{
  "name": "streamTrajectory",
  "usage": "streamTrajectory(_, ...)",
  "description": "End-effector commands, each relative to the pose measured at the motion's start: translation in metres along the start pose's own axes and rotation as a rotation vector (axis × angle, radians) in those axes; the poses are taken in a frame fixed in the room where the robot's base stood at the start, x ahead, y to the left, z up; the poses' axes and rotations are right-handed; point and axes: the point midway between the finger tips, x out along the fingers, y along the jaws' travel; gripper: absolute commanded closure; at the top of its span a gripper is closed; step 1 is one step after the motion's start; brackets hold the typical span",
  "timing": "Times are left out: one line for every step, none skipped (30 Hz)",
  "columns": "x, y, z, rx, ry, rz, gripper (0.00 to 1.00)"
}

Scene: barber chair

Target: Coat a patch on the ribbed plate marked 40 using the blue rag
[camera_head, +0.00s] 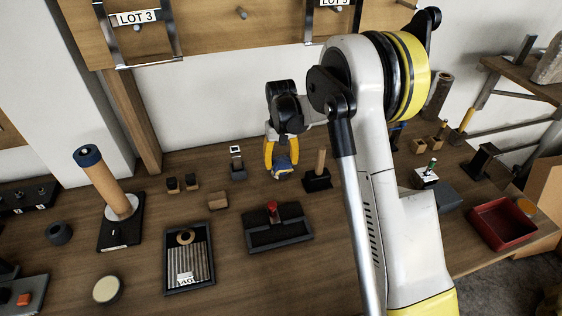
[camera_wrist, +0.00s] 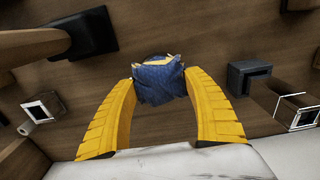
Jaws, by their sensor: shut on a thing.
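My gripper (camera_head: 282,161) is shut on the blue rag (camera_head: 283,172), above the back part of the wooden bench. In the wrist view the rag (camera_wrist: 159,82) is bunched between the two yellow fingertips. The ribbed plate (camera_head: 203,262) lies in a dark frame at the front left of the bench, with a white label that seems to read 40. A brown ring-shaped piece (camera_head: 185,237) sits at the plate's back end. My gripper is behind and to the right of the plate, well apart from it.
A tall brown cylinder on a black base (camera_head: 106,184) stands at left. A wooden peg on a black block (camera_head: 320,165) is just right of my gripper. A red tray (camera_head: 502,226) lies far right.

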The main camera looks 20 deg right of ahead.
Motion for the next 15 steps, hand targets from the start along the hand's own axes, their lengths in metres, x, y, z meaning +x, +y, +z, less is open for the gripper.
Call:
streamTrajectory(0.001,0.000,0.001,0.000,-0.001,0.000,0.65)
streamTrajectory(0.001,0.000,0.001,0.000,-0.001,0.000,0.65)
streamTrajectory(0.001,0.000,0.001,0.000,-0.001,0.000,0.65)
streamTrajectory(0.001,0.000,0.001,0.000,-0.001,0.000,0.65)
streamTrajectory(0.000,0.000,0.001,0.000,-0.001,0.000,0.65)
streamTrajectory(-0.001,0.000,0.001,0.000,-0.001,0.000,0.65)
streamTrajectory(-0.002,0.000,0.001,0.000,-0.001,0.000,0.65)
streamTrajectory(-0.004,0.000,0.001,0.000,-0.001,0.000,0.65)
streamTrajectory(-0.007,0.000,0.001,0.000,-0.001,0.000,0.65)
streamTrajectory(-0.009,0.000,0.001,0.000,-0.001,0.000,0.65)
streamTrajectory(-0.012,0.000,0.001,0.000,-0.001,0.000,0.65)
streamTrajectory(-0.016,0.000,0.001,0.000,-0.001,0.000,0.65)
streamTrajectory(-0.018,0.000,0.001,0.000,-0.001,0.000,0.65)
streamTrajectory(-0.021,0.000,0.001,0.000,-0.001,0.000,0.65)
streamTrajectory(-0.025,0.000,0.001,0.000,-0.001,0.000,0.65)
